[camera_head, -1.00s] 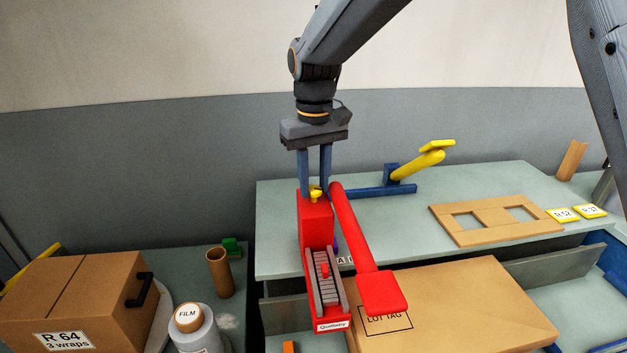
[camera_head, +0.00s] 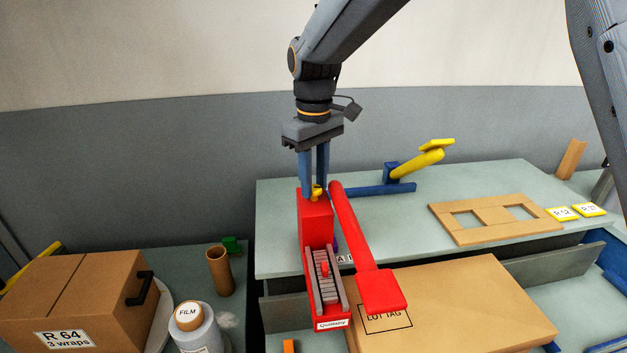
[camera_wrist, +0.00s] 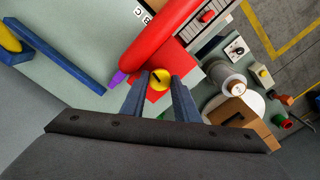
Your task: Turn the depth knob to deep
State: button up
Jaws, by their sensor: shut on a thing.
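The yellow depth knob (camera_head: 317,192) sits on top of the back end of the red stamping machine (camera_head: 318,222). In the wrist view the knob (camera_wrist: 159,79) is round with a dark pointer line. My gripper (camera_head: 314,192) points straight down from above and its two blue fingers are shut on the knob, one on each side. The machine's long red lever (camera_head: 358,240) runs forward along its right side. No depth marking can be read in either view.
A cardboard box (camera_head: 470,300) with a lot tag outline lies under the lever's front end. A blue stand with a yellow handle (camera_head: 418,163) and a wooden frame (camera_head: 495,217) lie to the right. A carton (camera_head: 75,295), a cardboard tube (camera_head: 219,271) and a film roll (camera_head: 190,318) stand left.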

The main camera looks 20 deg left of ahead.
aim_at(314, 187)
jog(key=o, duration=1.1)
jog(key=shift+c, duration=0.2)
jog(key=shift+r+b, duration=1.2)
jog(key=shift+r, duration=2.7)
